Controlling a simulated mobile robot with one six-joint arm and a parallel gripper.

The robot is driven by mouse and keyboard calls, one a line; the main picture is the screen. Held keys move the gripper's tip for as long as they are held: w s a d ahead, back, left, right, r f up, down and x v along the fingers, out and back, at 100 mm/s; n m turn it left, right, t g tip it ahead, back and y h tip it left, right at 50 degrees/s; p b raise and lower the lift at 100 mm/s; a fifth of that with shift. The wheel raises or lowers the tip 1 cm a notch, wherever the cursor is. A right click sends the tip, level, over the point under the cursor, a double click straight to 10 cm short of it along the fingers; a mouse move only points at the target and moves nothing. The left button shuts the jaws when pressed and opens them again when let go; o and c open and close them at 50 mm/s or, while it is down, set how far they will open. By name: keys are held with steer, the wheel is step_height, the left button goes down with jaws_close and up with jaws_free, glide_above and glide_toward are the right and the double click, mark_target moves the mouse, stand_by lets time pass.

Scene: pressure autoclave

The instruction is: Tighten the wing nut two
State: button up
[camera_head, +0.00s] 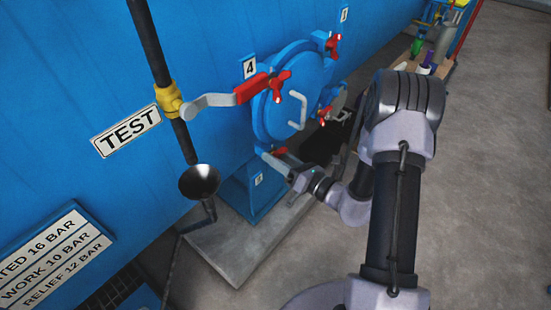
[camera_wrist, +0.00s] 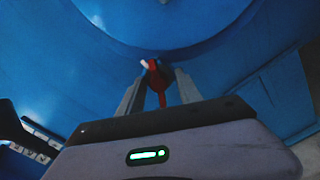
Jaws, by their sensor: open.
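A red wing nut (camera_head: 280,151) sits at the lower edge of the round blue door (camera_head: 284,112), above a small number plate (camera_head: 258,180) that I cannot read with certainty. My gripper (camera_head: 276,160) is at this nut, reaching in from the lower right. In the wrist view the red nut (camera_wrist: 158,82) shows between the two grey fingers of my open gripper (camera_wrist: 160,88), with a pale tip at its upper left. I cannot tell whether a finger touches it. No plate clearly reading 2 is in view.
Other red wing nuts stand by plate 4 (camera_head: 280,84), by plate 1 (camera_head: 334,45) and at the door's right (camera_head: 324,116). A funnel (camera_head: 200,182) stands left. Floor at right is clear.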

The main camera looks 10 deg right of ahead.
steer(key=shift+w+a, duration=0.15)
steer(key=shift+w, duration=0.05)
steer(key=shift+c, duration=0.4)
jaws_close()
